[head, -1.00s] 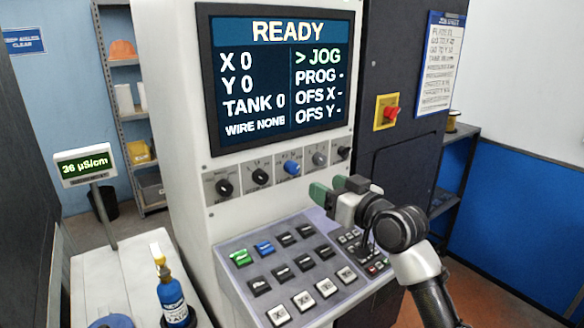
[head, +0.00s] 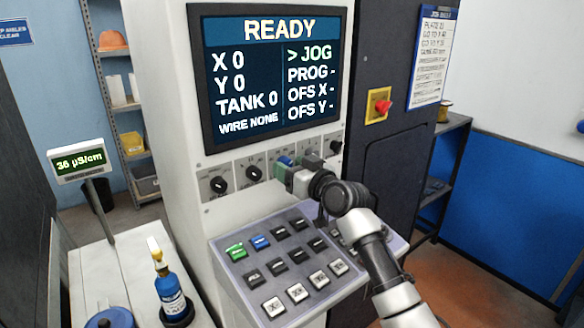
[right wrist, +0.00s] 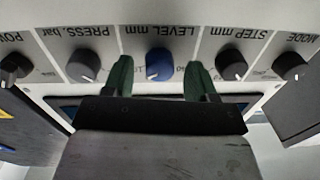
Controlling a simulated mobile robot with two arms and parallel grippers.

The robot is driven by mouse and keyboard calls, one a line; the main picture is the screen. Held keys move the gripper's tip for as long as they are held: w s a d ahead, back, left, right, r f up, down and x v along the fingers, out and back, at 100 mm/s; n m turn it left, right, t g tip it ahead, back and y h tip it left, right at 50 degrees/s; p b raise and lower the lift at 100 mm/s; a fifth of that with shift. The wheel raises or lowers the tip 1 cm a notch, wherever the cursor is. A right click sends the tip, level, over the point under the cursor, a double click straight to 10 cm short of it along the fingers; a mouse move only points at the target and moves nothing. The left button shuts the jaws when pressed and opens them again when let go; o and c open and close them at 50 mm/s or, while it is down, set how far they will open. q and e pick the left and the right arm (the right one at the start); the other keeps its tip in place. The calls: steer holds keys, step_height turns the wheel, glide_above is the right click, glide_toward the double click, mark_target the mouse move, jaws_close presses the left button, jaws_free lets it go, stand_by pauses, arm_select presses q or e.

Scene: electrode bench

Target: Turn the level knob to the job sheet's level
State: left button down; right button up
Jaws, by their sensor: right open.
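The blue level knob (right wrist: 159,64) sits in the middle of the knob row in the right wrist view, its label upside down there. My right gripper (right wrist: 160,75) is open, with one green finger on each side of the knob; I cannot tell whether they touch it. My left gripper is not in view.
The step knob (right wrist: 231,65) and pressure knob (right wrist: 84,66) flank the level knob. The screen (head: 270,72) above reads READY, tank 0. A sloped key panel (head: 290,262) lies below. A red emergency button (head: 383,106) is on the right.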

steer(key=c, duration=0.9)
steer(key=n+b, duration=0.5)
steer(key=n, duration=0.3)
steer(key=shift+d+n+h+b, duration=0.1)
steer(key=shift+n+h+b, duration=0.2)
steer(key=shift+r+n, duration=0.1)
steer(key=shift+n, duration=0.8)
arm_select(q)
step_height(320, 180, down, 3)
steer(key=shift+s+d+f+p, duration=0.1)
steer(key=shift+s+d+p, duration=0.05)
steer(key=shift+p, duration=1.1)
arm_select(e)
steer(key=n, duration=0.5)
steer(key=shift+h, duration=0.3)
